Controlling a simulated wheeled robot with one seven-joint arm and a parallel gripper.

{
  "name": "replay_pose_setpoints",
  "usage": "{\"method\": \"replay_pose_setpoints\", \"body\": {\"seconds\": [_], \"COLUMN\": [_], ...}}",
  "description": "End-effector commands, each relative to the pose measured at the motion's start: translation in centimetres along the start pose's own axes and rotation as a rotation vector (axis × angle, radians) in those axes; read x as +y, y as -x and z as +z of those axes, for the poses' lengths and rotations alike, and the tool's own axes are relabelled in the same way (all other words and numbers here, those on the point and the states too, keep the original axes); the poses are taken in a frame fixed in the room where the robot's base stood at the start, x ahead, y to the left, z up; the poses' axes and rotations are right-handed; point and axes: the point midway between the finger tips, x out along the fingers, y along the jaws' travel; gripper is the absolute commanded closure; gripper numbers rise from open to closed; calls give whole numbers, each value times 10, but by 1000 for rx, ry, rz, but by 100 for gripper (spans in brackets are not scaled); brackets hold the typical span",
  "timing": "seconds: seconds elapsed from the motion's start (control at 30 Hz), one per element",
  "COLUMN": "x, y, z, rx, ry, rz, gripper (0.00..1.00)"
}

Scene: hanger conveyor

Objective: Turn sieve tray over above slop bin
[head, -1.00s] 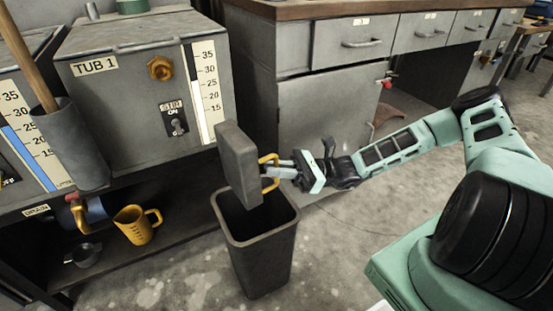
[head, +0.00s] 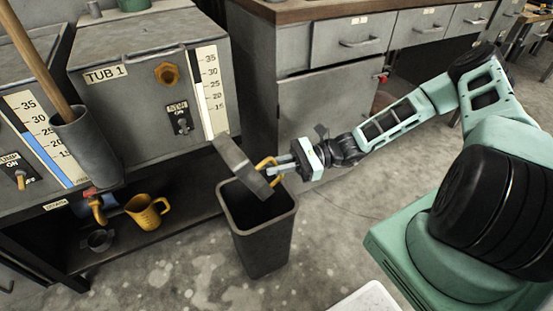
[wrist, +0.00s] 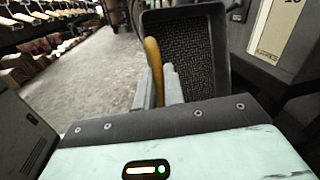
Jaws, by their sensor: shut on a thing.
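The grey sieve tray (head: 243,167) is tilted above the slop bin in the head view, one end high at the upper left and the other low at the right. My gripper (head: 278,163) is shut on the tray's yellow handle (head: 264,163). In the wrist view my gripper's fingers (wrist: 159,88) hold the yellow handle (wrist: 154,65), and the tray (wrist: 186,45) shows a dark mesh inside its rim. I see no load in it there. The dark slop bin (head: 262,240) stands upright on the floor below, open at the top, partly covered by the tray.
The TUB 1 tank (head: 130,95) stands behind the bin at the left. A yellow jug (head: 147,212) and a small pan (head: 100,240) sit on the low shelf. A grey cabinet (head: 330,110) is behind my arm. Floor to the bin's right is free.

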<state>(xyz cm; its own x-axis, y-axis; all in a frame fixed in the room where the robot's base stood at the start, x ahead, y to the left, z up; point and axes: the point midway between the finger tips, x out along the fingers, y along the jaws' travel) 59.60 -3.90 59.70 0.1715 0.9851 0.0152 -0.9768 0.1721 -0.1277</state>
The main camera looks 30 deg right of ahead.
Motion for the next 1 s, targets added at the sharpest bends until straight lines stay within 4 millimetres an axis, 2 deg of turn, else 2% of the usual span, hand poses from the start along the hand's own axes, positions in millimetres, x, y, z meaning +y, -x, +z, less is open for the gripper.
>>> {"method": "replay_pose_setpoints", "body": {"seconds": [0.03, 1.0], "x": [-1, 0], "y": [-1, -1], "z": [6, 6], "rx": [19, 431], "ry": [6, 119], "rz": [4, 60], "gripper": [100, 100]}}
